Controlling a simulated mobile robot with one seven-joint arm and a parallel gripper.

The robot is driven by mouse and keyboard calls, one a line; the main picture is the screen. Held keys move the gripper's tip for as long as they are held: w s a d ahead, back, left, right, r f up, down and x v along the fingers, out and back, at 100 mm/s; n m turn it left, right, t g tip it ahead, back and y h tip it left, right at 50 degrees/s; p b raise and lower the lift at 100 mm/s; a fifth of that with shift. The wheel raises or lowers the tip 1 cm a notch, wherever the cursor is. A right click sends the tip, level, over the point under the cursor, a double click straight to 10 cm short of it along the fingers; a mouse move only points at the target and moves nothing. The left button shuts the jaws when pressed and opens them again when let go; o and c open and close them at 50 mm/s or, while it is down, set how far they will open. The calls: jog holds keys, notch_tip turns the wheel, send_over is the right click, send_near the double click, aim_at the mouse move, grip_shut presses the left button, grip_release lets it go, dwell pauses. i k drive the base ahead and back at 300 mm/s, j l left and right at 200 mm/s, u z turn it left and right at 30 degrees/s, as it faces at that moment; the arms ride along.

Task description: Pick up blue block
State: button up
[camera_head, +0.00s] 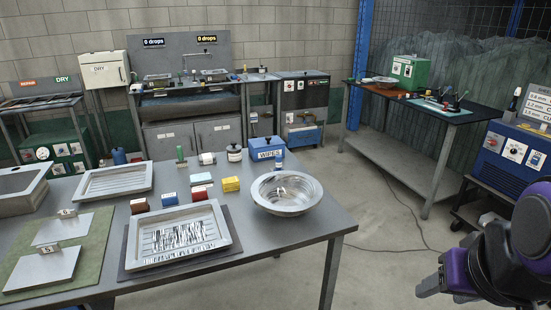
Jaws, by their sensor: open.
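A small blue block (169,199) with a pale top sits on the grey steel table, just behind the front metal tray. A brown-red block (139,206) is to its left, and a red block (199,193) is close to its right. Part of my purple and black arm shows at the lower right, well away from the block. My gripper's fingertips do not show.
The front tray (131,245) lies on a dark mat (237,238). A white block (201,178), yellow blocks (231,184), a metal bowl (287,206) and a blue wipes box (267,154) stand nearby. Another tray (86,184) is behind. Open floor lies right of the table.

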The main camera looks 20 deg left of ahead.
aim_at(169, 200)
jog(key=u, duration=1.6)
jog(key=i+j+z, duration=0.4)
jog(key=i+j, duration=0.5)
jog(key=i+l, duration=0.45)
jog(key=k+j, duration=0.15)
jog(key=j, duration=0.15)
jog(key=k+j, duration=0.15)
jog(key=j+z, duration=0.05)
jog(key=j, duration=0.05)
